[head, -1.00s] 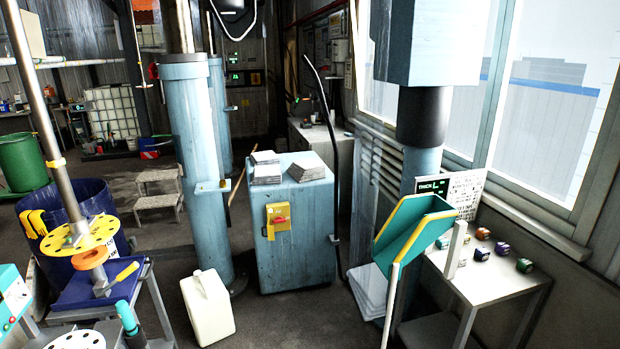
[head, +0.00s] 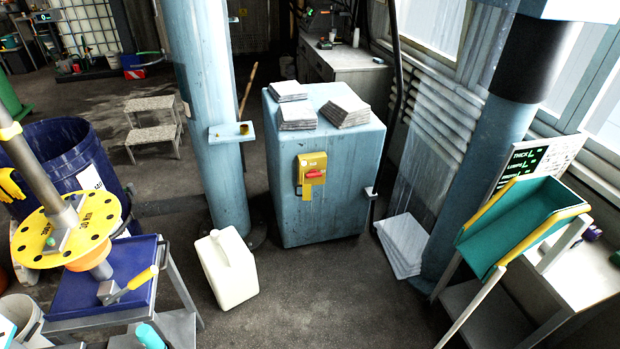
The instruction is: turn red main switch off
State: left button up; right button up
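The red main switch (head: 315,174) is a small red handle on a yellow plate (head: 312,163). The plate is fixed to the front face of a blue cabinet (head: 330,215) near the middle of the head view. The red handle appears to lie roughly level. Nothing covers the switch. Neither of my grippers shows in the head view.
A cream jerrycan (head: 228,268) stands on the floor left of the cabinet, near a blue column (head: 215,120). A blue cart (head: 122,280) is at left, a teal chute (head: 520,225) at right. The floor before the cabinet is clear.

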aim_at(313, 173)
jog(key=i+l+z, duration=0.1)
jog(key=i, duration=0.4)
jog(key=i+l+z, duration=0.15)
jog(key=i, duration=0.4)
jog(key=l, duration=0.1)
